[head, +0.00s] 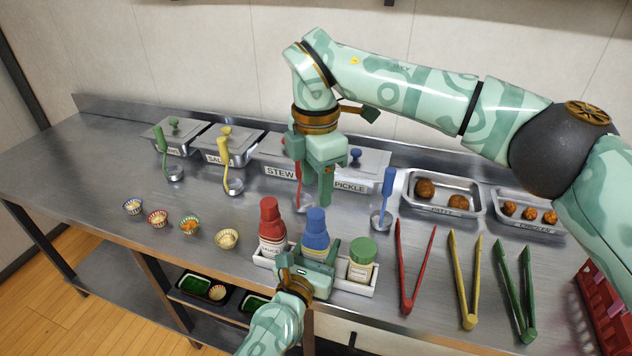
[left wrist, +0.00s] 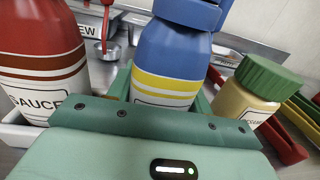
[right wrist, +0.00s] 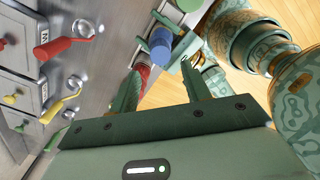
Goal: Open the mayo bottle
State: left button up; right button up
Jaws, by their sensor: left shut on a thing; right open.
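A blue bottle (head: 315,241) with a blue cap (head: 316,218) stands upright in the white caddy; its label text cannot be read in full. My left gripper (head: 312,266) is shut on its body from the front. The left wrist view shows the bottle (left wrist: 170,60) between the fingers, with the cap at the top edge. My right gripper (head: 315,197) is open and empty, pointing down above and slightly behind the cap. The right wrist view shows the cap (right wrist: 160,52) beyond and between the open fingertips, apart from them.
A red sauce bottle (head: 271,228) stands left of the blue bottle, and a green-capped bottle (head: 362,258) right, in the caddy (head: 345,286). Red tongs (head: 410,275) lie to the right. Labelled lidded containers (head: 285,152) and ladles are behind. Small bowls (head: 190,226) sit left.

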aim_at(315, 213)
jog(key=m, duration=0.3)
jog(key=shift+f+m, duration=0.1)
jog(key=shift+m, duration=0.5)
jog(key=shift+f, duration=0.3)
notch_tip(315, 213, down, 7)
jog(key=shift+f, duration=0.1)
jog(key=c, duration=1)
jog(key=n, duration=0.4)
jog(key=shift+n, duration=0.4)
grip_shut()
jog(key=n, duration=2.2)
jog(key=shift+n, duration=0.4)
jog(key=n, duration=0.2)
jog(key=shift+n, duration=0.4)
jog(key=n, duration=0.5)
